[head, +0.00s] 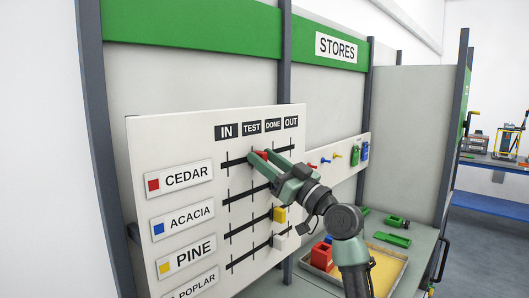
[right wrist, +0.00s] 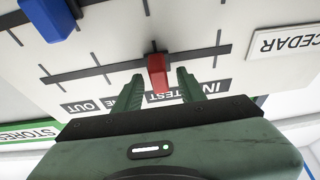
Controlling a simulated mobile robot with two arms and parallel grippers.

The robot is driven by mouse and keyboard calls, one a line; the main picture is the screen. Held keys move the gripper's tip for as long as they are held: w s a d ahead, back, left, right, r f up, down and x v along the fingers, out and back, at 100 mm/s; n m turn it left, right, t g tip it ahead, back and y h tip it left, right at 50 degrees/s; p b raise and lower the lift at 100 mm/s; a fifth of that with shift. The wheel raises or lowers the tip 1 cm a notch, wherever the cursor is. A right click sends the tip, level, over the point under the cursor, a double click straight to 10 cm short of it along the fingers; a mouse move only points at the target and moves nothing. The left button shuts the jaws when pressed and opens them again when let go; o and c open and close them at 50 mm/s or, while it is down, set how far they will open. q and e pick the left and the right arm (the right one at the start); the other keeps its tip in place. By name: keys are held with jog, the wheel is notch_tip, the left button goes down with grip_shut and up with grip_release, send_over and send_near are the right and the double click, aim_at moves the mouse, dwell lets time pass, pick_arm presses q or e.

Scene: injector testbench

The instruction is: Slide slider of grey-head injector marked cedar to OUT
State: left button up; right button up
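The board (head: 145,140) has rows CEDAR, ACACIA, PINE and POPLAR under the headings IN, TEST, DONE and OUT. The CEDAR label (head: 180,178) bears a red square. The red slider (head: 262,154) sits on the top track, beside the CEDAR row, at the TEST tick. It also shows in the right wrist view (right wrist: 157,76). My right gripper (right wrist: 160,80) is open, with one finger on each side of the red slider and a visible gap to it. It covers part of the tracks in the head view (head: 261,160). My left gripper is out of view.
A blue slider (right wrist: 47,18) is on the neighbouring track. A yellow slider (head: 279,214) and a white slider (head: 280,241) sit lower down. Small coloured-headed pieces (head: 325,160) and bottles (head: 355,155) are at the right. A tray (head: 391,287) holds a red block (head: 321,257).

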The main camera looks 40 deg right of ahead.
jog(key=shift+w, duration=0.1)
grip_shut()
dwell(1.4)
